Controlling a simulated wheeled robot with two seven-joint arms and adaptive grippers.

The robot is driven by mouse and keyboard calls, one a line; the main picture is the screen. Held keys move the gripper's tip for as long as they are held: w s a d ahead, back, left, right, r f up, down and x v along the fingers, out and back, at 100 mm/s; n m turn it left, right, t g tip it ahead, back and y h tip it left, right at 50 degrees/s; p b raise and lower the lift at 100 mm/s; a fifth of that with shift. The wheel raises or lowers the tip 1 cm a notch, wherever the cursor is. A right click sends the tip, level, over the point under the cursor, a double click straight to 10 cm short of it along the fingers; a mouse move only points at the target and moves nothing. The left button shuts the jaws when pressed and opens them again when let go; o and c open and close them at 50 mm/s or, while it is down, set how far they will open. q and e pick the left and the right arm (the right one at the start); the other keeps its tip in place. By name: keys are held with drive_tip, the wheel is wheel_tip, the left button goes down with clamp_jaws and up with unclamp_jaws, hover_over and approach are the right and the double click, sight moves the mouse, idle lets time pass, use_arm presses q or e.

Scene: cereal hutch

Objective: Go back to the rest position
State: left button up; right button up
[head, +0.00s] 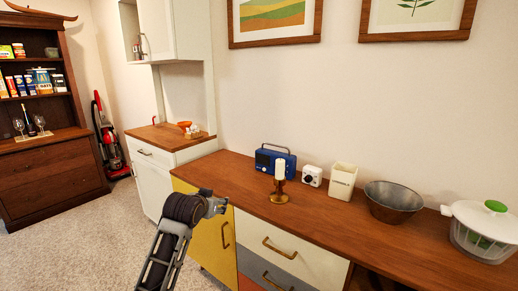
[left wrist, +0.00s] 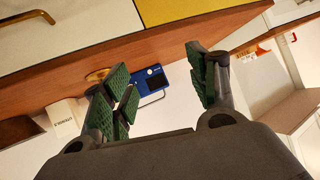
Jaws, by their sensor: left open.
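My left gripper (head: 216,206) is in front of the long wooden-topped sideboard (head: 230,167), near its left end and its yellow door (head: 228,232). In the left wrist view the gripper (left wrist: 163,88) is open, its green-padded fingers wide apart with nothing held between them. The picture there is upside down. The blue radio (left wrist: 150,82) shows beyond the fingers, apart from them. My right gripper is not in view.
On the sideboard stand the blue radio (head: 275,161), a candle holder (head: 279,188), a white cube (head: 312,175), a cream canister (head: 342,181), a metal bowl (head: 391,201) and a salad spinner (head: 484,230). Carpet (head: 110,235) lies clear at left.

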use_arm(q)
drive_tip(key=s+a+f+g, duration=0.1)
drive_tip(key=s+f+g, duration=0.1)
drive_tip(key=s+f, duration=0.6)
drive_tip(key=s+a+f+g, duration=0.1)
drive_tip(key=s+f+g, duration=0.15)
drive_tip(key=f, duration=0.85)
drive_tip(key=s+a+f+g, duration=0.1)
drive_tip(key=s+f, duration=0.6)
drive_tip(key=f, duration=0.3)
drive_tip(key=s+f+g, duration=0.2)
drive_tip(key=s+f, duration=0.6)
drive_tip(key=s, duration=0.3)
drive_tip(key=s+f+n+g+p, duration=0.1)
drive_tip(key=s+f+g, duration=0.2)
drive_tip(key=s+f, duration=0.5)
drive_tip(key=s, duration=0.3)
drive_tip(key=shift+s+y, duration=0.25)
drive_tip(key=shift+y, duration=0.05)
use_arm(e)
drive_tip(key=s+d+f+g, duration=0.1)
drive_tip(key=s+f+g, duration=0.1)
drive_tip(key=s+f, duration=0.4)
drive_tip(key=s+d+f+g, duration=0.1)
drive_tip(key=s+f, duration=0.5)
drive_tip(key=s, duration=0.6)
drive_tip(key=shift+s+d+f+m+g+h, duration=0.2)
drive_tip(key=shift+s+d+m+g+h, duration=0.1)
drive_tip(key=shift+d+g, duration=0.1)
